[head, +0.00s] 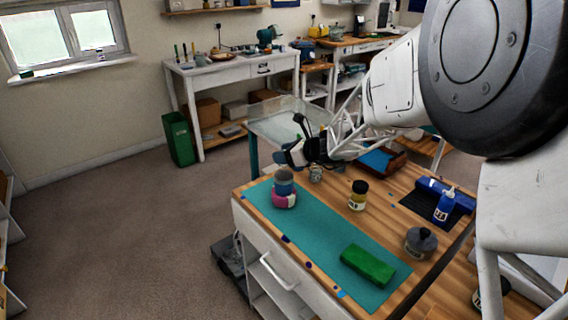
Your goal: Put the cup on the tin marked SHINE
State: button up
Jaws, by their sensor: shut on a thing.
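A blue-grey cup (284,186) is at the far left of the teal mat, directly over a pink tin with a pale label (285,201). It looks upright, and I cannot tell whether it rests on the tin or is just above it. My gripper (284,164) reaches in from the right and is shut at the top of the cup. Its fingertips are small and hard to make out. A dark tin with a yellowish lid and label (358,197) stands right of the mat. The lettering on both labels is too small to read.
A green block (368,264) lies on the teal mat (320,235) near the front. A grey lidded pot (420,244), a blue bottle (443,207) and a small grey jar (316,174) stand on the wooden worktop. The mat's middle is clear.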

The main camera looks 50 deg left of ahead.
jog(key=shift+f, duration=1.75)
jog(key=shift+f, duration=0.1)
jog(key=o, duration=0.9)
jog(key=v, duration=1.2)
